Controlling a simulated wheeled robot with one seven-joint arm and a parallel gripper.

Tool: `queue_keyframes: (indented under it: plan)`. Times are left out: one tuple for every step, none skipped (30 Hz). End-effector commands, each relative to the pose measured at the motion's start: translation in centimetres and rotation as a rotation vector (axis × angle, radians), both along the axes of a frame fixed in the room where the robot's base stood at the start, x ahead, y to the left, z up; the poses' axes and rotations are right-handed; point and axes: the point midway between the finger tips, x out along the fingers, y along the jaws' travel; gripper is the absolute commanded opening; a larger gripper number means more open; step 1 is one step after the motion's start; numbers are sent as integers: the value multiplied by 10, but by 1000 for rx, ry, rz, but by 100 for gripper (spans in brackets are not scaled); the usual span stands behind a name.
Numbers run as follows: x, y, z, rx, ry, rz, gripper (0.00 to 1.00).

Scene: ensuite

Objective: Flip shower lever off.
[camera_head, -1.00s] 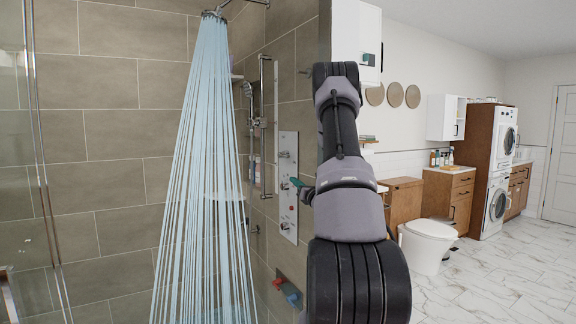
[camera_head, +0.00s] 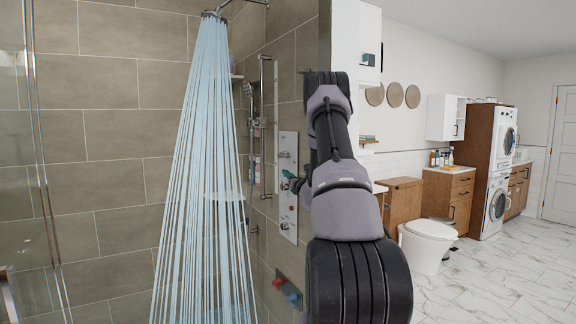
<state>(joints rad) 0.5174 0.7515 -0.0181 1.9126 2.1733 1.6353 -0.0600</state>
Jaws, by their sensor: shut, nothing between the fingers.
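The shower head (camera_head: 213,14) hangs at the top, with blue water streams (camera_head: 207,170) falling from it. A pale control panel (camera_head: 288,212) is fixed to the tiled wall right of the water. It carries an upper control (camera_head: 284,154) and a lower control (camera_head: 285,226); which is the shower lever is not clear. My gripper (camera_head: 289,178) is shut, its green tip in front of the panel's middle, between these controls. It covers that part of the panel, and I cannot tell whether it touches anything. My arm hides the area right of the panel.
A vertical rail with a hand shower (camera_head: 248,90) stands left of the panel. Red and blue items sit in a wall niche (camera_head: 288,290) below. A glass screen edge (camera_head: 45,190) is at left. A toilet (camera_head: 428,243) and wooden cabinets (camera_head: 449,195) stand at right.

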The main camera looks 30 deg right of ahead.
Motion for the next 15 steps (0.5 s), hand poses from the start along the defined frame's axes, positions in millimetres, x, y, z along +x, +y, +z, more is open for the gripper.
queue_keyframes:
  plan:
    - [10,0,2,0,-2,1,0]
    - [10,-2,9,-2,-3,-1,0]
    - [9,-4,16,-2,-3,-2,0]
    - [9,-4,21,-2,-4,-1,0]
    - [8,-5,25,-2,-3,-2,0]
    - [9,-6,29,-1,-2,-1,0]
    - [9,-6,32,-1,-2,-1,0]
    - [9,-7,34,-1,-2,-1,0]
    - [9,-7,37,-1,-1,0,0]
    - [9,-8,38,-1,0,0,0]
    - [9,-8,39,-1,0,0,0]
    - [9,-8,40,0,0,-1,0]
    - [9,-8,41,0,0,-1,0]
    - [9,-8,41,1,0,-1,0]
    - [9,-8,41,1,0,-1,0]
